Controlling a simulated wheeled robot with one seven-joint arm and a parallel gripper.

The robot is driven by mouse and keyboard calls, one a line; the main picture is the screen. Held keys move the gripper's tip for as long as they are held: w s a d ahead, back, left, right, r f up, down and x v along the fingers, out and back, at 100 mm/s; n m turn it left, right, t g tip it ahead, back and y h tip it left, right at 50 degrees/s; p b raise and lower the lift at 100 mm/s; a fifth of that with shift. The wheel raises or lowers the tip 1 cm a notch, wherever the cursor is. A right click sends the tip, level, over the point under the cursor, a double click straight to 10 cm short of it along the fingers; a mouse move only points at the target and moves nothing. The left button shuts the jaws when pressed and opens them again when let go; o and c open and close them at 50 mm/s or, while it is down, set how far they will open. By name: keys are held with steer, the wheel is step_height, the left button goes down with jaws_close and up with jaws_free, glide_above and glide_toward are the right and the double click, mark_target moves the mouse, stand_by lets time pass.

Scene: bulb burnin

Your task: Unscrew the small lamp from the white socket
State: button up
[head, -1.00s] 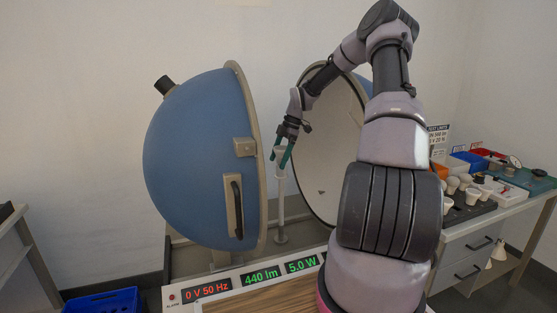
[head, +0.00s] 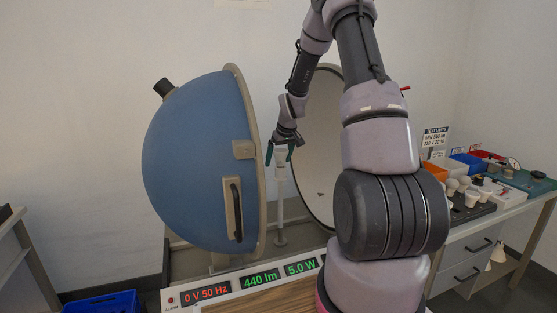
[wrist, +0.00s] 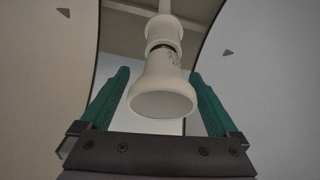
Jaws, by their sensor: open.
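The small lamp (wrist: 163,92) is white with a flared body and a broad flat face. In the wrist view it is seated in the white socket (wrist: 162,32), with a narrow dark band at the joint. My gripper (wrist: 160,80) is open, its green fingers on either side of the lamp, with a visible gap on each side. In the head view my gripper (head: 280,153) points down over the white post (head: 280,205) that carries the socket. The lamp is hard to make out there.
The blue sphere half (head: 200,160) stands close to the left of my gripper, and the pale open half (head: 322,150) to the right. The panel (head: 240,283) reads 0 V 50 Hz, 440 lm, 5.0 W. Bulbs (head: 472,198) and bins (head: 460,165) lie on the right bench.

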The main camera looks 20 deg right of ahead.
steer(key=shift+w+m+h, duration=0.1)
steer(key=shift+m+h, duration=0.3)
steer(key=shift+m, duration=0.6)
